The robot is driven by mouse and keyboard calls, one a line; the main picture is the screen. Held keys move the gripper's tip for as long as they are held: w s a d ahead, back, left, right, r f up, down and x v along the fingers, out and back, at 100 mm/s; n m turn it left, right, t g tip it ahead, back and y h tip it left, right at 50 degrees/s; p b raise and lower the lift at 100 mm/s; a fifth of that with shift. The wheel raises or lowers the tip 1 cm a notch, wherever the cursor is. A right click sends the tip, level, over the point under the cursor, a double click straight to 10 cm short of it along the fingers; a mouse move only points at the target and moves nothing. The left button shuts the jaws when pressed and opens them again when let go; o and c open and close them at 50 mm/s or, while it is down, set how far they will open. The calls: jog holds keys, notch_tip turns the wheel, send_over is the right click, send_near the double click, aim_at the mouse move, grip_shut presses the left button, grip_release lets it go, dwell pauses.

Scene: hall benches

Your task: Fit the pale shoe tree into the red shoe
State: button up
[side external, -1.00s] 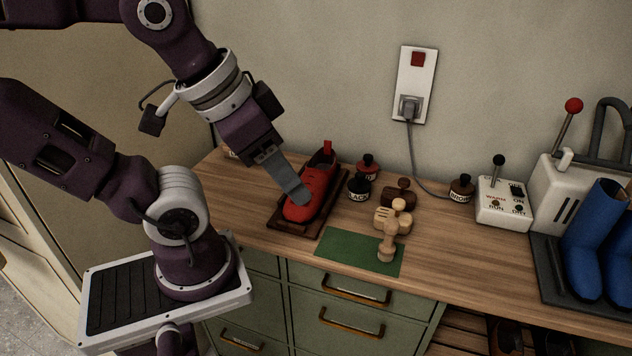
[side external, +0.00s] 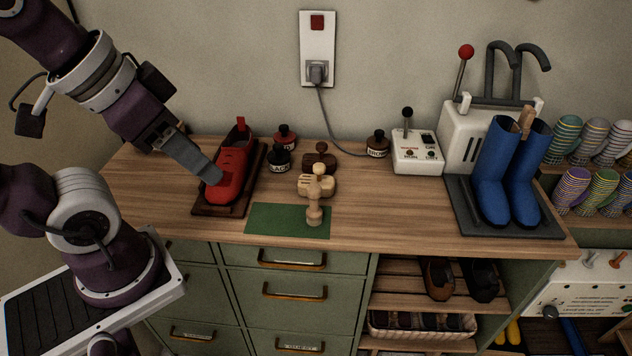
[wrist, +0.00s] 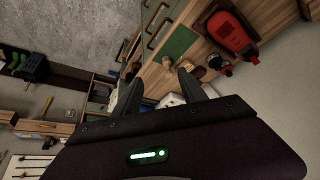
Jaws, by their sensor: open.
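The red shoe (side external: 232,172) sits on a dark wooden board (side external: 205,210) at the left of the bench, its heel end toward the wall. It also shows at the upper right of the wrist view (wrist: 228,32). The pale wooden shoe tree (side external: 314,214) lies to its right, with its rounded knob end on a green mat (side external: 268,218) and its broader part behind. My gripper (side external: 214,177) overlaps the shoe's left side in the side view; its height above the shoe is unclear. In the wrist view its fingers (wrist: 160,90) are apart and empty.
Dark bottles (side external: 279,158) and a brown brush (side external: 320,160) stand close behind the shoe tree. Farther right are a white control box (side external: 417,152) and blue boots (side external: 493,180) on a dark tray. Bare bench lies right of the mat.

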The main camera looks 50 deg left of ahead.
jog(key=shift+o, duration=0.3)
jog(key=n+g, duration=0.5)
jog(key=n, duration=1.2)
send_over(318, 165)
jog(key=d, duration=0.1)
jog(key=f, duration=1.3)
jog(key=shift+s+f, duration=0.2)
jog(key=shift+s, duration=0.1)
jog(key=shift+n+g, duration=0.3)
jog(key=shift+n, duration=0.2)
jog(key=f, duration=0.5)
jog(key=a+f, duration=0.1)
jog(key=f, duration=0.2)
jog(key=shift+w, duration=0.35)
jog(key=shift+f, duration=0.3)
grip_shut()
